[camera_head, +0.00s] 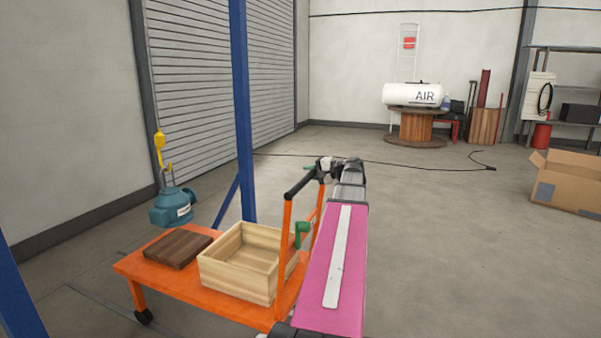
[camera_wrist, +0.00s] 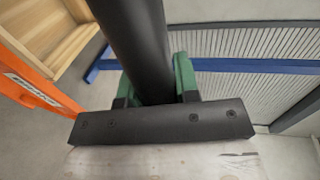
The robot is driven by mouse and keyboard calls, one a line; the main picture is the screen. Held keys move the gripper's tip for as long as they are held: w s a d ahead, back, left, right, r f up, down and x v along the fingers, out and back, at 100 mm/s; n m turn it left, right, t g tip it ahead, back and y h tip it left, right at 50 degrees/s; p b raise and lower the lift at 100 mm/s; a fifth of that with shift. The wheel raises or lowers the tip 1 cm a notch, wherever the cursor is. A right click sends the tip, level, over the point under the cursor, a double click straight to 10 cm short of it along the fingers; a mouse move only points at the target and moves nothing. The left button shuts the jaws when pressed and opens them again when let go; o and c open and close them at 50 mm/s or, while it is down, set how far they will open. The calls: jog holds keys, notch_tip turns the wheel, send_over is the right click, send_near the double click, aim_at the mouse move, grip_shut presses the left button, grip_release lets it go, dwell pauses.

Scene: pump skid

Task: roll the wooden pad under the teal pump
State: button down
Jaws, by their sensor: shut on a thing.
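The teal pump (camera_head: 172,207) is at the left in the head view, below a yellow hook (camera_head: 159,150), beyond the far left end of an orange cart (camera_head: 190,287). The wooden pad (camera_head: 174,247), a dark brown block, lies flat on the cart deck near that end. The pad is not under the pump. My gripper (camera_head: 326,168) is at the cart's black push handle (camera_head: 301,186). In the wrist view its green fingers (camera_wrist: 155,88) are shut around the black handle bar (camera_wrist: 133,30). The pump's underside is partly hidden.
An open wooden crate (camera_head: 243,262) stands on the cart beside the pad. A blue post (camera_head: 242,110) rises behind the cart, with a second blue post (camera_head: 17,295) at the lower left. A cardboard box (camera_head: 565,183) is at the right. Floor between is largely clear.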

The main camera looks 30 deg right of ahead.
jog(key=shift+s+d+r, duration=0.1)
jog(key=shift+s+d, duration=0.05)
jog(key=c, duration=0.8)
grip_release()
jog(key=shift+c, duration=0.2)
jog(key=v, duration=1)
jog(key=shift+s+d, duration=0.15)
jog(key=shift+s, duration=0.25)
jog(key=shift+r, duration=0.1)
